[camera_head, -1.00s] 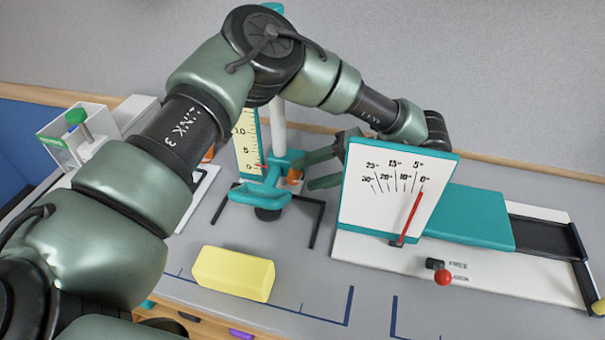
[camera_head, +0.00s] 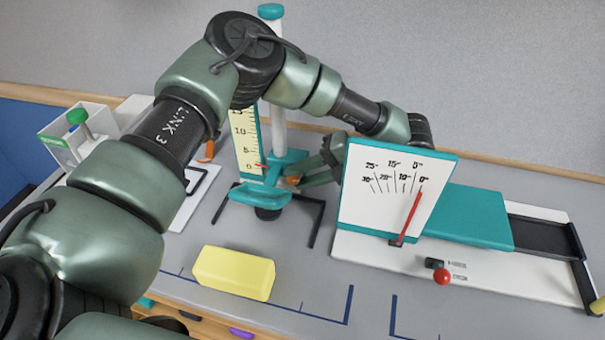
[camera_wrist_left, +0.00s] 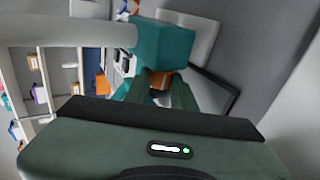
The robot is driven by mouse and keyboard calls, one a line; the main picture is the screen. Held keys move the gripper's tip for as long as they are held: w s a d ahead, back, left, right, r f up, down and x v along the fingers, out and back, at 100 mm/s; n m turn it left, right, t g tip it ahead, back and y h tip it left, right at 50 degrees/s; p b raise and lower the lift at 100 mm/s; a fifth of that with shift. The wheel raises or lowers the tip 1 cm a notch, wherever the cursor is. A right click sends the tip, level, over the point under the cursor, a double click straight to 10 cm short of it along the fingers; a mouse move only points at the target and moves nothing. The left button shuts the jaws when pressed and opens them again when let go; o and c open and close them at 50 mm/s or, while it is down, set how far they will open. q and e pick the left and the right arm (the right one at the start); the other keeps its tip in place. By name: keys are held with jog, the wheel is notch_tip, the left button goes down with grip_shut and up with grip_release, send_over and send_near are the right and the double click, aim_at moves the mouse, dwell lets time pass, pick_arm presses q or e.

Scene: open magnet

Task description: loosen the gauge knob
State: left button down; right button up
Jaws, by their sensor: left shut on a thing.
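The height gauge stands left of centre in the head view, with a white post (camera_head: 278,122), a scale plate (camera_head: 245,137) and a teal carriage (camera_head: 268,190). My right gripper is out of view.
A white dial panel (camera_head: 392,190) with a red needle stands close to my left wrist, on a teal and white slide unit (camera_head: 468,215). A yellow block (camera_head: 233,273) lies in front. A white box with a green knob (camera_head: 77,117) is at the left.

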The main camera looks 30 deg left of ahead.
pick_arm(q)
jog(key=shift+a+r+h, duration=0.1)
jog(key=shift+r+h, duration=0.1)
jog(key=shift+h, duration=0.7)
jog(key=shift+a+t+h, duration=0.15)
jog(key=shift+t+h, duration=0.35)
jog(key=shift+h, duration=0.1)
jog(key=h, duration=0.1)
jog(key=h+b, duration=0.1)
jog(key=shift+a+r+t+h, duration=0.1)
jog(key=shift+a+t+h, duration=0.05)
jog(key=shift+t+h, duration=0.15)
jog(key=shift+s+r+h+b, duration=0.1)
jog(key=shift+h+b, duration=0.25)
jog(key=shift+h, duration=0.05)
jog(key=shift+a, duration=0.1)
jog(key=c, duration=1.2)
grip_release()
jog(key=shift+o, duration=0.2)
